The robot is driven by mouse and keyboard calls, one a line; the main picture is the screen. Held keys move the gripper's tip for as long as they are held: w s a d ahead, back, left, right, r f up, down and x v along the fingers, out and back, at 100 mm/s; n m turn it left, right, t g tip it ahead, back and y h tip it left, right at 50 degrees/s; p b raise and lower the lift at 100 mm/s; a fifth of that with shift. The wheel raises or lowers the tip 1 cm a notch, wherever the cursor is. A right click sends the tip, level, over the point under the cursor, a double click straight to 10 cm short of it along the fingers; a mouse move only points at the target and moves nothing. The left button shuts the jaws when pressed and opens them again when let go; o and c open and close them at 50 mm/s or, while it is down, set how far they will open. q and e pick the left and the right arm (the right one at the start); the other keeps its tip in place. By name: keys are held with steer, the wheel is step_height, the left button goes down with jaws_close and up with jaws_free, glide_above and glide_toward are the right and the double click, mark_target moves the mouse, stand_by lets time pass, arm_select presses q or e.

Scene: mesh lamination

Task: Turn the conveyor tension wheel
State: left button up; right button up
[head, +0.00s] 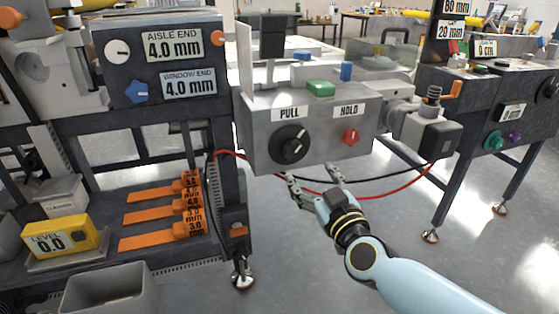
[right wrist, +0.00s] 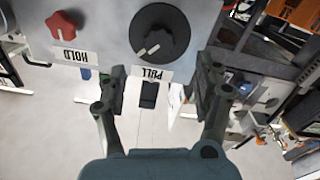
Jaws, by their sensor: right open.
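A grey control box (head: 260,115) stands in the middle of the head view. On its front, under a PULL label, is a round black knob (head: 289,145) with a pale pointer mark. To its right, under a HOLD label, is a red star-shaped knob (head: 351,135). No label in view names a tension wheel. My right gripper (head: 311,175) is open and empty, just below the box. In the right wrist view, which is upside down, the black knob (right wrist: 160,33) lies beyond the open fingers (right wrist: 160,85) and the red knob (right wrist: 66,25) is off to the left. My left gripper is not in view.
Red and black cables (head: 409,184) hang below the box, close to my right gripper. Orange gauges (head: 160,214) and a yellow level (head: 54,237) lie on the lower shelf. Floor at centre is clear.

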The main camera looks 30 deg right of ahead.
mark_target(295, 155)
steer(key=x, duration=0.4)
steer(key=shift+w+d+f+b, duration=0.1)
steer(key=shift+w+d+b, duration=0.1)
steer(key=shift+b, duration=0.15)
steer(key=b+x, duration=0.1)
steer(key=x, duration=0.5)
steer(key=shift+w+a, duration=0.1)
steer(key=shift+w, duration=0.1)
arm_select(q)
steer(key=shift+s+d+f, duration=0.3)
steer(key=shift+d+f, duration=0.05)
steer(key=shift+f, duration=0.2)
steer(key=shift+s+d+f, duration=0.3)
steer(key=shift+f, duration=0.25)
arm_select(e)
steer(key=shift+c, duration=0.2)
steer(key=c, duration=1.1)
